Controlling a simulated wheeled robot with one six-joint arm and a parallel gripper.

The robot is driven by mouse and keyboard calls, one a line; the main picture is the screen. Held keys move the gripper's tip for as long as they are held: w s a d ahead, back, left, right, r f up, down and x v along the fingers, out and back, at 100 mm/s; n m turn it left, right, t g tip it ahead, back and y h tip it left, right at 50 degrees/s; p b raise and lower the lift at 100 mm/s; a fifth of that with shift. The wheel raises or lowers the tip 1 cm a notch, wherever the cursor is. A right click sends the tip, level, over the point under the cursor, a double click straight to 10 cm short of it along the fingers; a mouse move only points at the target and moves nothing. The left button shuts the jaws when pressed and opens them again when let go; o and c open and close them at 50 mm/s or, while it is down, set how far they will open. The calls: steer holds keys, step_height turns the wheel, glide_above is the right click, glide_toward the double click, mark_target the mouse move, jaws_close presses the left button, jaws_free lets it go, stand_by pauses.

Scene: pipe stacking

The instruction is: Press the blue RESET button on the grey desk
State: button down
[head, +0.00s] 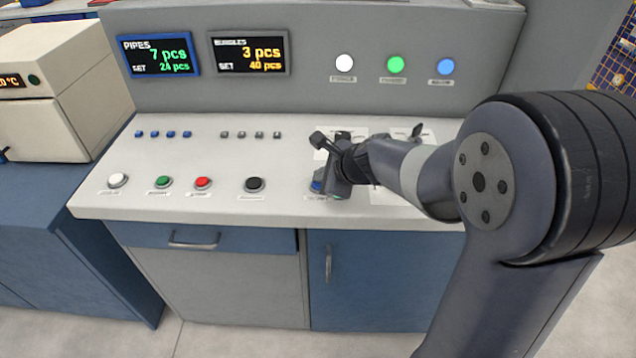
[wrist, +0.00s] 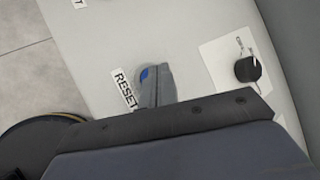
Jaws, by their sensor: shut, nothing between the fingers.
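The blue RESET button (head: 316,186) is on the front part of the grey desk (head: 225,195), mostly hidden behind my gripper (head: 326,190) in the head view. In the wrist view a sliver of the blue button (wrist: 144,73) shows beside the tip of my shut gripper (wrist: 152,76), next to the RESET label (wrist: 125,89). The fingertips are at or just over the button and cover most of it. I cannot tell whether they touch it or whether it is pressed down. The fingers hold nothing.
White (head: 117,180), green (head: 162,182), red (head: 203,183) and black (head: 255,184) buttons sit in a row to the left. A black knob (wrist: 247,69) on a white plate is near the gripper. Two displays and three lamps, white, green (head: 396,64) and blue, are on the back panel.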

steer(key=shift+f+b, duration=0.35)
steer(key=shift+f, duration=0.05)
stand_by(0.5)
steer(key=shift+r+p, duration=0.8)
step_height(320, 180, up, 5)
steer(key=p, duration=0.5)
steer(key=shift+r, duration=0.1)
stand_by(0.4)
